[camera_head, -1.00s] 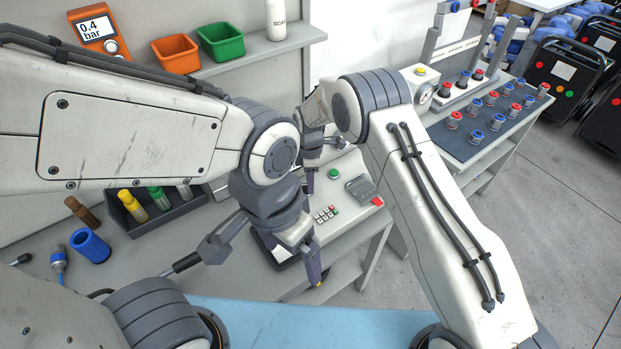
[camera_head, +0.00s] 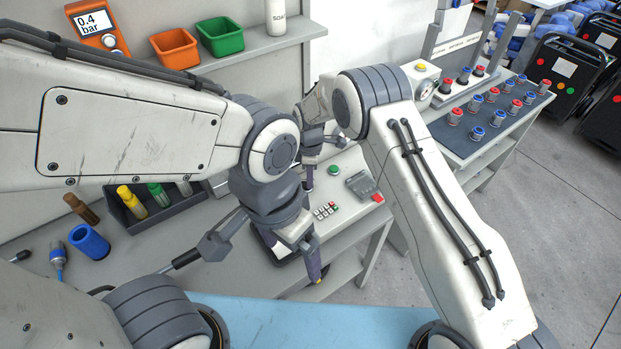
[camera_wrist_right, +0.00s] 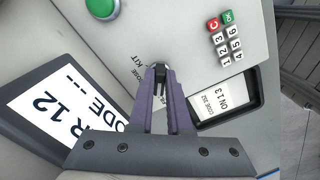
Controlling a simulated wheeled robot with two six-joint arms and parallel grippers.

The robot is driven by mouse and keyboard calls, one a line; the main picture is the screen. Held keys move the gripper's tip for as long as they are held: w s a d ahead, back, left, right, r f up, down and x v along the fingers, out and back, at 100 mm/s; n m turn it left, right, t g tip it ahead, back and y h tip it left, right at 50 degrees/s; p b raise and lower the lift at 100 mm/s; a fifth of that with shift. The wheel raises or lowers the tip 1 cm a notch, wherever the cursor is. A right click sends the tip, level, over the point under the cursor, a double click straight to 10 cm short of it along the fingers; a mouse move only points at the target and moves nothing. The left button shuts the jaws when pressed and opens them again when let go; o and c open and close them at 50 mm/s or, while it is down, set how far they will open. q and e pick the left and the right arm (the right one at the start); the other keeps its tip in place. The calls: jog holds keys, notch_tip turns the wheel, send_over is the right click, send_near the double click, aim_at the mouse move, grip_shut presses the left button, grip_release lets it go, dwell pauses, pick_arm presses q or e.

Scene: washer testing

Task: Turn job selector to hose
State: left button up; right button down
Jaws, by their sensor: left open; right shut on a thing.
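The job selector (camera_wrist_right: 160,68) is a small dark knob on the light grey panel in the right wrist view. My right gripper (camera_wrist_right: 161,76) is shut on it, and its purple fingers cover most of it. Printed words beside the knob, one reading KIT, are partly hidden, so where the pointer stands cannot be told. In the head view my right gripper (camera_head: 309,182) reaches down to the panel (camera_head: 345,215) behind my left arm. My left gripper (camera_head: 316,268) hangs near the panel's front edge, with no object seen in it; its fingers overlap in this view.
On the panel are a green button (camera_head: 334,169), a keypad (camera_head: 325,211) and a grey device with a red part (camera_head: 362,186). A screen with code text (camera_wrist_right: 58,112) lies beside the knob. A blue cup (camera_head: 89,243) and a dark tray (camera_head: 137,222) stand to the left.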

jog(key=m+b, duration=0.1)
jog(key=m, duration=0.2)
jog(key=shift+b, duration=0.4)
jog(key=m+b, duration=0.1)
jog(key=m, duration=0.3)
jog(key=shift+s+a, duration=0.1)
jog(key=m+b, duration=0.1)
jog(key=m, duration=0.3)
jog(key=shift+s+a+r, duration=0.1)
jog(key=shift+a, duration=0.05)
jog(key=shift+a+r+m+b, duration=0.1)
jog(key=shift+m+b, duration=0.45)
jog(key=shift+m, duration=1.25)
jog(key=c, duration=0.9)
grip_release()
jog(key=shift+o, duration=0.2)
jog(key=shift+s, duration=0.1)
